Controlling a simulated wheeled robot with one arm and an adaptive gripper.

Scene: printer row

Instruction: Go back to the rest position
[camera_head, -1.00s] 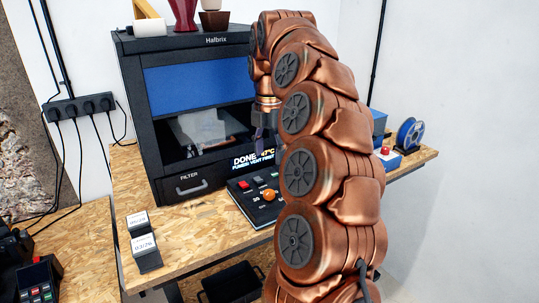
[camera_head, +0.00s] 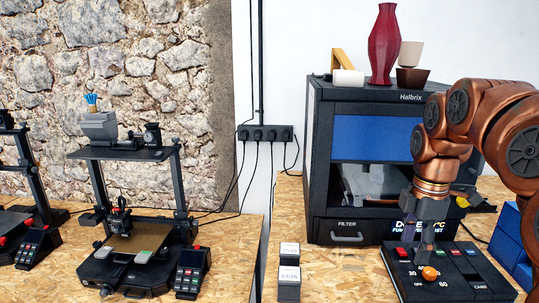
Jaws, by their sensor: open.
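My gripper (camera_head: 418,238) hangs at the end of my copper arm at the right of the head view. It points down with its fingers apart and nothing visible between them. It is in front of the black Halbrix enclosed printer (camera_head: 318,150) and appears just above the back of the control panel (camera_head: 462,284). The panel has an orange knob (camera_head: 430,273) and several coloured buttons. Whether the fingertips touch the panel, I cannot tell.
Two small label blocks (camera_head: 289,276) stand on the chipboard bench left of the panel. An open-frame printer (camera_head: 140,255) stands on the left bench, with another at the far left edge. A red vase (camera_head: 384,45) and pots top the enclosed printer. Blue boxes (camera_head: 507,240) are at right.

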